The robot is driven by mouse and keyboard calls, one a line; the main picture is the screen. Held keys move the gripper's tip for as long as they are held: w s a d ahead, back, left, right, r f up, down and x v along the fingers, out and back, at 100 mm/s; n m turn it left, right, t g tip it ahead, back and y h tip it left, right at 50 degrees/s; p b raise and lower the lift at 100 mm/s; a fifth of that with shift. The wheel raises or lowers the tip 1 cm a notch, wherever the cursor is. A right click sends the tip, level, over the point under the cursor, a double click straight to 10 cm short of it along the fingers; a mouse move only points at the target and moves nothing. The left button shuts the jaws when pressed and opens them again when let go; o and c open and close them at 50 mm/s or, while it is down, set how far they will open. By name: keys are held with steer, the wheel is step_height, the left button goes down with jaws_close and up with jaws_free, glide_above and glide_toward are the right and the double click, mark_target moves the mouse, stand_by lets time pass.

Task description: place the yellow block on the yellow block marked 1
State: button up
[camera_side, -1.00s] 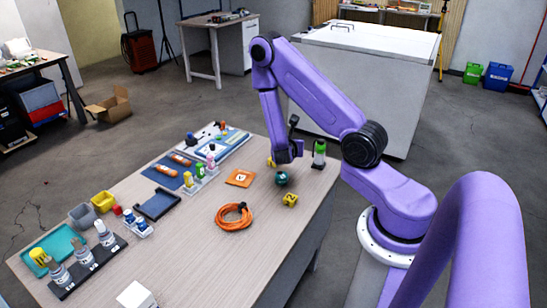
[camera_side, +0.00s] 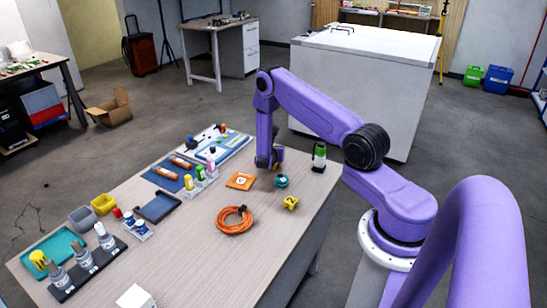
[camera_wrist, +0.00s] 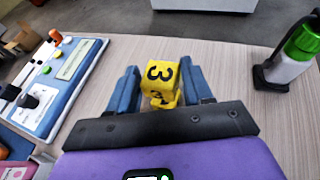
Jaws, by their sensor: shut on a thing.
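A yellow block with a black 3 (camera_wrist: 160,75) sits between the fingers of my gripper (camera_wrist: 163,88) in the wrist view. My gripper is shut on it. More yellow with a dark mark shows just below that face; I cannot tell if it is the same block. In the side view my gripper (camera_side: 270,163) is low over the far part of the table, with yellow showing at its right side. Another yellow block (camera_side: 290,202) with a dark mark sits alone on the table, nearer the camera; its number is too small to read.
A teal round object (camera_side: 281,181) lies between my gripper and the lone block. A green-topped bottle (camera_side: 319,156) stands to the right. An orange marked square (camera_side: 240,181) and a coiled orange cable (camera_side: 234,220) lie to the left. The table's right front is clear.

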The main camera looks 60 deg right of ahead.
steer(key=shift+w+d+f, duration=0.15)
steer(key=shift+w+f, duration=0.05)
steer(key=shift+f, duration=1.6)
steer(key=shift+f, duration=0.1)
steer(key=o, duration=1)
